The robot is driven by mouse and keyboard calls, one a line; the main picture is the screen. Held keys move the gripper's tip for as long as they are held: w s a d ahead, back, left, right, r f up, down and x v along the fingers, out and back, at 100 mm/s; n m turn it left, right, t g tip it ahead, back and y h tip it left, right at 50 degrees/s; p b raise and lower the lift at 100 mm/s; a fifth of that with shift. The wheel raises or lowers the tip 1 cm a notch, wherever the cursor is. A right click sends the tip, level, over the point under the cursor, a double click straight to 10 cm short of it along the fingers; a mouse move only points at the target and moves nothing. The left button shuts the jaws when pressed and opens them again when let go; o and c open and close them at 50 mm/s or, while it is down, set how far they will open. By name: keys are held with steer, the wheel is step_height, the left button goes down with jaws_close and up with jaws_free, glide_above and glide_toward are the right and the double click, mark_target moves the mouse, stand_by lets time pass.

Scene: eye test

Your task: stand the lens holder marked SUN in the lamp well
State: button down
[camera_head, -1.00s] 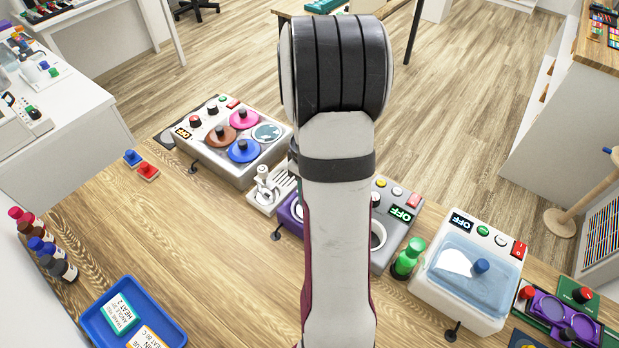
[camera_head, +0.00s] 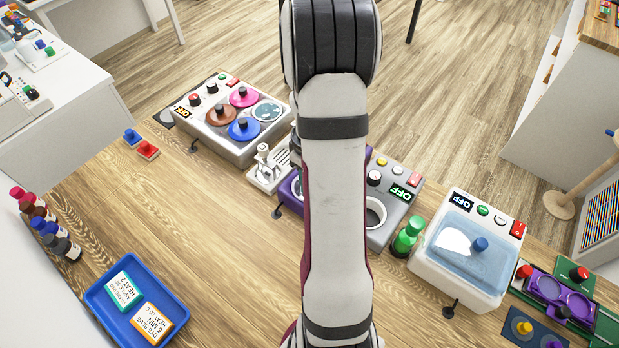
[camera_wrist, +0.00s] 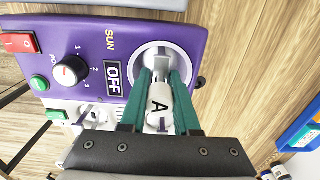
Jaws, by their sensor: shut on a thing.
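In the wrist view my gripper (camera_wrist: 161,95) has two green fingers, shut on a pale lens holder (camera_wrist: 159,108) with a black letter A on its face. I see no SUN on the holder; SUN is printed on the purple lamp box (camera_wrist: 120,75). The holder's grey end lies over the white-ringed lamp well (camera_wrist: 181,57). I cannot tell whether it is inside the well or just above it. In the head view the purple box (camera_head: 288,190) shows only in part, and my arm hides my gripper and the holder.
A white rack (camera_head: 266,174) with an upright piece stands left of the purple box. A grey box (camera_head: 398,213) with a round opening, a green bottle (camera_head: 408,238) and a white bath (camera_head: 455,290) stand to the right. A blue tray (camera_head: 105,299) holds two labelled blocks.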

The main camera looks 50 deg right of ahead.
steer(key=shift+f, duration=0.25)
steer(key=shift+c, duration=1.7)
jaws_free()
steer(key=shift+r, duration=3)
steer(key=w+a+r+m+t, duration=0.1)
steer(key=a+r+m+t, duration=0.15)
steer(key=a+r, duration=0.75)
steer(key=w+a+r+m+t, duration=0.1)
steer(key=w+a+r+t, duration=0.15)
steer(key=a+r, duration=0.8)
steer(key=s+a+f+t+y, duration=0.25)
steer(key=s+a, duration=0.25)
steer(key=a, duration=0.5)
steer(key=s+f+m+g, duration=0.2)
steer(key=s+f+g, duration=0.5)
steer(key=s, duration=0.2)
steer(key=shift+d+f+g+h, duration=0.35)
